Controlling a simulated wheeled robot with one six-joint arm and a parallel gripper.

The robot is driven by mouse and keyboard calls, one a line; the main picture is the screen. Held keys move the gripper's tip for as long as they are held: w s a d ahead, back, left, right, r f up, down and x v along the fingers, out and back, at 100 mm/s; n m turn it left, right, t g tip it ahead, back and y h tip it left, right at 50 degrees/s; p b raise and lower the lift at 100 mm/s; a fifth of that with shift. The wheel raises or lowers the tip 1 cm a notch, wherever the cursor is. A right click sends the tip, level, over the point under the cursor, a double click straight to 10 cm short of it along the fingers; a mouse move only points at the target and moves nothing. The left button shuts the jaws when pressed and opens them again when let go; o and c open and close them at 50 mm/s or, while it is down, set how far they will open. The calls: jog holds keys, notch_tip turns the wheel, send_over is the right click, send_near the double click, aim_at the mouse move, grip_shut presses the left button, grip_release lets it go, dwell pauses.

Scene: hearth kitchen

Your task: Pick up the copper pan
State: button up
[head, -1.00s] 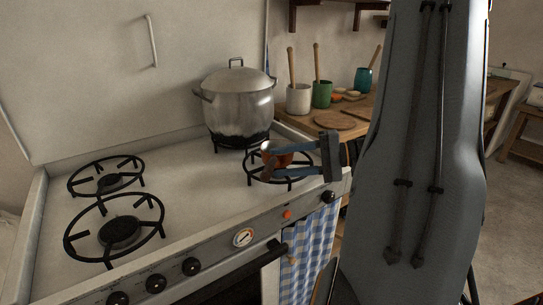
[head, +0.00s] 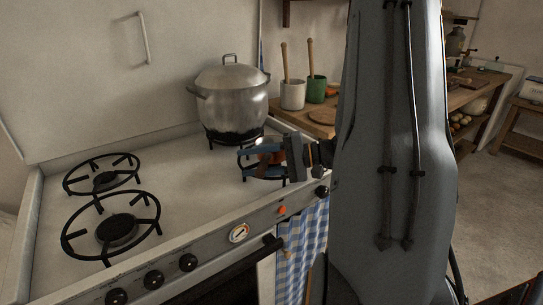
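The small copper pan (head: 270,157) is at the front right burner (head: 250,178) of the stove, partly hidden by my gripper. My gripper (head: 258,161) reaches in from the right with its two blue fingers apart. The copper shows between and behind the fingers. I cannot tell whether the fingers touch the pan, and no handle can be made out.
A large lidded steel pot (head: 232,98) stands on the back right burner, close behind my gripper. The two left burners (head: 115,228) are empty. A wooden counter (head: 318,128) behind holds a white crock (head: 292,95) and a green crock (head: 316,89).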

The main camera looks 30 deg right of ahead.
grip_shut()
